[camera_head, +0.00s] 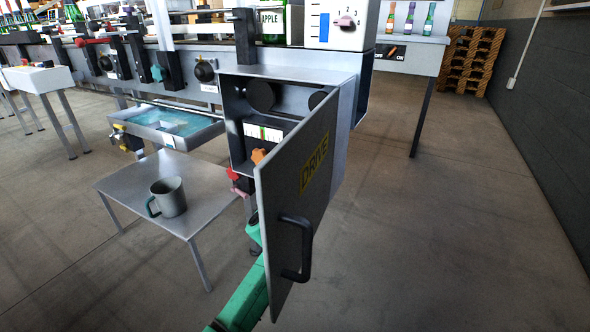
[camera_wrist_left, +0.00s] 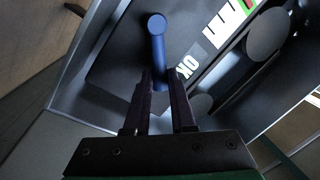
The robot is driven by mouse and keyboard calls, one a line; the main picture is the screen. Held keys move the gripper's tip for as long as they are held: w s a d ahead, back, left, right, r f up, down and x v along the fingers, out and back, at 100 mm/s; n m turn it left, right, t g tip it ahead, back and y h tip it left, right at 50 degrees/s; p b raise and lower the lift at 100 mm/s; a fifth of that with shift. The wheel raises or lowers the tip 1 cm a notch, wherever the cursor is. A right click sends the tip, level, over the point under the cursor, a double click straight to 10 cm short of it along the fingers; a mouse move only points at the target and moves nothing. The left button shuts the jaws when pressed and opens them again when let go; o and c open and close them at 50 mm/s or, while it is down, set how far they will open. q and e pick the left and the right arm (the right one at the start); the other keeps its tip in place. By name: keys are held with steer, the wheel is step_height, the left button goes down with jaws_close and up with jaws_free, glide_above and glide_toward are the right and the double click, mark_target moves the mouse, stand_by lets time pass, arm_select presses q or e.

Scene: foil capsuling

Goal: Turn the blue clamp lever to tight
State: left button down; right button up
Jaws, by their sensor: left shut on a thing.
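The blue clamp lever (camera_wrist_left: 157,50) shows in the left wrist view, a rod with a rounded end on a dark panel. My left gripper (camera_wrist_left: 161,85) has its two dark fingers on either side of the lever's lower part and is shut on it. In the head view the open door marked DRIVE (camera_head: 305,215) hides the lever and my left gripper; parts of my green arm show beside and below the door. A white label reading OK (camera_wrist_left: 186,70) lies beside the lever. My right gripper is in neither view.
The door's black handle (camera_head: 298,250) faces outward. A metal side table (camera_head: 125,188) carries a grey mug (camera_head: 170,197). Floor to the right is clear.

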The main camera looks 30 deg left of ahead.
arm_select(q)
steer(key=shift+d+f+m+b, duration=0.3)
steer(key=shift+f+m+b, duration=0.35)
steer(key=shift+m, duration=0.45)
steer(key=m, duration=0.1)
steer(key=f+m+b, duration=0.1)
steer(key=m+h+b, duration=0.1)
steer(key=m, duration=0.1)
steer(key=shift+d+f+t, duration=0.3)
steer(key=shift+f, duration=0.05)
steer(key=shift+d+f+m+h+b, duration=0.1)
steer(key=shift+f+m+h+b, duration=0.25)
steer(key=shift+m, duration=0.6)
steer(key=shift+f+m+h+b, duration=0.25)
steer(key=shift+m+b, duration=0.2)
steer(key=shift+m, duration=0.5)
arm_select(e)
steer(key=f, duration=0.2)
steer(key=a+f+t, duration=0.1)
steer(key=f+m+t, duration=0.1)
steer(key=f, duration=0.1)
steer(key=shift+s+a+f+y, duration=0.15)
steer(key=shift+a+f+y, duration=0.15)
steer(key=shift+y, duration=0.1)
arm_select(q)
steer(key=c, duration=0.8)
jaws_free()
steer(key=shift+o, duration=0.2)
